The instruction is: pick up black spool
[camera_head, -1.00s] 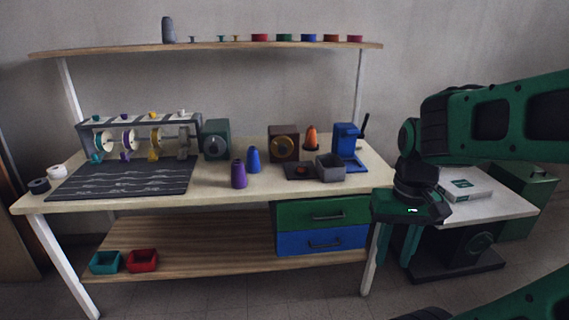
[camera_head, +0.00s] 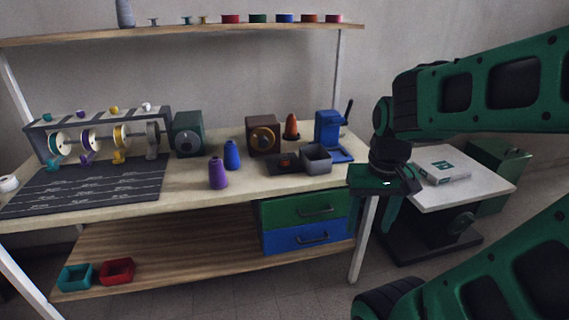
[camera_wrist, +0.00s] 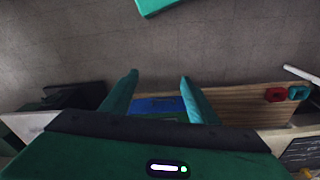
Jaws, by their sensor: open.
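The black spool is not in view now; in the earlier head view a dark spool lay at the table's left end, beside a white spool. The white spool (camera_head: 8,183) shows at the left edge now. My gripper (camera_head: 377,214) hangs fingers-down off the right end of the workbench, far from that left end. In the wrist view my gripper (camera_wrist: 158,77) has its two teal fingers apart, with nothing between them.
The workbench (camera_head: 225,192) carries a dark mat (camera_head: 85,188), a spool rack (camera_head: 100,122), a purple cone (camera_head: 218,173), a blue cone (camera_head: 232,155) and a grey bin (camera_head: 316,158). A white side table (camera_head: 475,188) stands right of my gripper. Floor is open in front.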

